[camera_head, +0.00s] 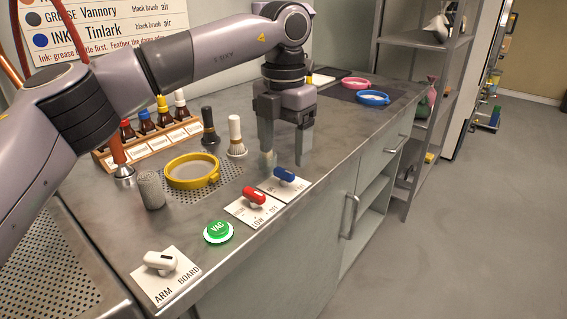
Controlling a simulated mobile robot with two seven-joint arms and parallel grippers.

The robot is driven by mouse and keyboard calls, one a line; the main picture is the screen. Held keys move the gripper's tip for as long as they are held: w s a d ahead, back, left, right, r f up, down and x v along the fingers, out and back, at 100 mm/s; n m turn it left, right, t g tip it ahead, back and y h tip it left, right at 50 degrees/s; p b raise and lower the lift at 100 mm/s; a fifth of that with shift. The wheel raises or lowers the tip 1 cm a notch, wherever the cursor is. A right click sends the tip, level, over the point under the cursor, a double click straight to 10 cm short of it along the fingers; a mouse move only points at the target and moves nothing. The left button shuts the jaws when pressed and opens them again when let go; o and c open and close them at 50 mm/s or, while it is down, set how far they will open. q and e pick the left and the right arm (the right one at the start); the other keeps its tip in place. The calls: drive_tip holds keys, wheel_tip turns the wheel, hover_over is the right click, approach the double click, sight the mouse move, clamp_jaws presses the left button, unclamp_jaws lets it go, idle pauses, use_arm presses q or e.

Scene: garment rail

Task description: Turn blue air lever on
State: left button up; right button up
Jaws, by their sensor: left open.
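The blue air lever (284,174) sits on a small white labelled plate (272,188) near the front edge of the metal counter. My left gripper (285,160) points down just behind and above the blue lever. Its fingers are apart with nothing between them. One fingertip is close to the lever, but I cannot tell whether it touches. A red lever (254,194) on its own white plate is just left of the blue one. My right gripper does not show.
A green VAC button (218,231) and a white ARM/BOARD lever (160,261) are further left along the edge. A yellow ring clamp (192,171), a white brush (236,138), a black brush (209,130) and a bottle rack (160,141) stand behind.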

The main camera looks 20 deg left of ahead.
sight(284, 170)
use_arm(q)
wheel_tip(284, 170, down, 4)
drive_tip(key=shift+f, duration=0.1)
drive_tip(key=c, duration=1.1)
drive_tip(key=shift+o, duration=0.2)
